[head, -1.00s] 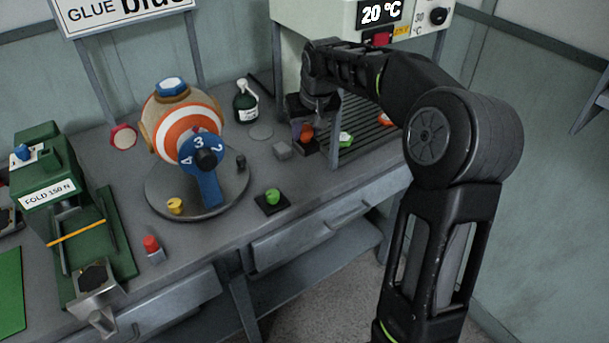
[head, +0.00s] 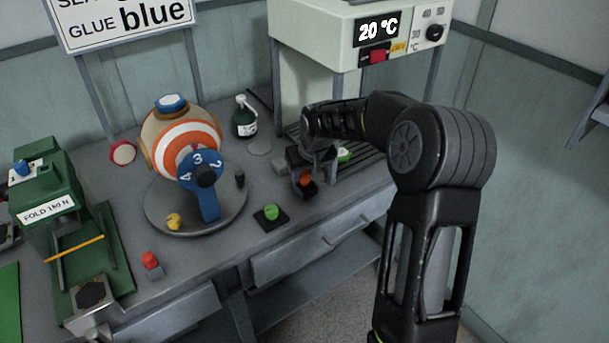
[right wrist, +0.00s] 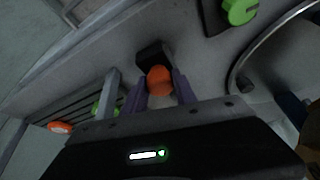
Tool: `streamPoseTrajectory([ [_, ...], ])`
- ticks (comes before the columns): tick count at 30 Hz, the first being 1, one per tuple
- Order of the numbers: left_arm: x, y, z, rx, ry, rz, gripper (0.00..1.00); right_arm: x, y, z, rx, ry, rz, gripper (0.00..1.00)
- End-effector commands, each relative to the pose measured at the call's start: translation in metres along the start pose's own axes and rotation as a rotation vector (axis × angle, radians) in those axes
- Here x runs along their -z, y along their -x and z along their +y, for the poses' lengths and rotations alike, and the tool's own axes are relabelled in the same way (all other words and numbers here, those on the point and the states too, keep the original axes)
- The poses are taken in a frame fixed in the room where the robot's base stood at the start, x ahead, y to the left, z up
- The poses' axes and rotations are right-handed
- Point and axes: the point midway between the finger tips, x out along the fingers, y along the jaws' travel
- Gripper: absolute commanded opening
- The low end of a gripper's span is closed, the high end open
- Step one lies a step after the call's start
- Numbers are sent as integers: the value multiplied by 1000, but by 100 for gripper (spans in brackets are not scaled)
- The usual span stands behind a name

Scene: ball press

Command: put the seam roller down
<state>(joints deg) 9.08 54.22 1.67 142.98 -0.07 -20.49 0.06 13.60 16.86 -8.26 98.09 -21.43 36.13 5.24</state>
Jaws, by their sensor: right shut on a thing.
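My right gripper (head: 312,170) is shut on the seam roller (head: 305,178), seen as an orange part with a dark block below it. In the right wrist view the roller's orange end (right wrist: 160,79) sits between the two fingers, with the dark block (right wrist: 154,54) just beyond. The roller is over the front part of the grey bench (head: 210,258), in front of the slatted rack (head: 372,157). I cannot tell whether it touches the bench top. My left gripper is not in view.
A green knob on a dark pad (head: 271,212) lies left of the roller. Further left is the round turntable (head: 160,217) with the striped ball (head: 180,134). A dark green bottle (head: 244,120) stands behind. A green piece (head: 343,155) lies on the rack. Bare bench shows near the front edge.

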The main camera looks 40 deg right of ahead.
Motion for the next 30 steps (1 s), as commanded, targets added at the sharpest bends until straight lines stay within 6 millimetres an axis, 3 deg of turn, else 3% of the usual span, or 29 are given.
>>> streamPoseTrajectory([
  [13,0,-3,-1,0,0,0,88,-3,-9,0,0,0,3,0],
  [14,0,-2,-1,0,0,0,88,-3,-8,0,0,0,2,35],
  [15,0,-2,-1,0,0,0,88,-3,-8,0,0,0,2,38],
  [21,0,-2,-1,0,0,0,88,-3,-8,0,1,0,1,54],
  [30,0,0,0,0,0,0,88,-2,-6,0,1,0,2,55],
])
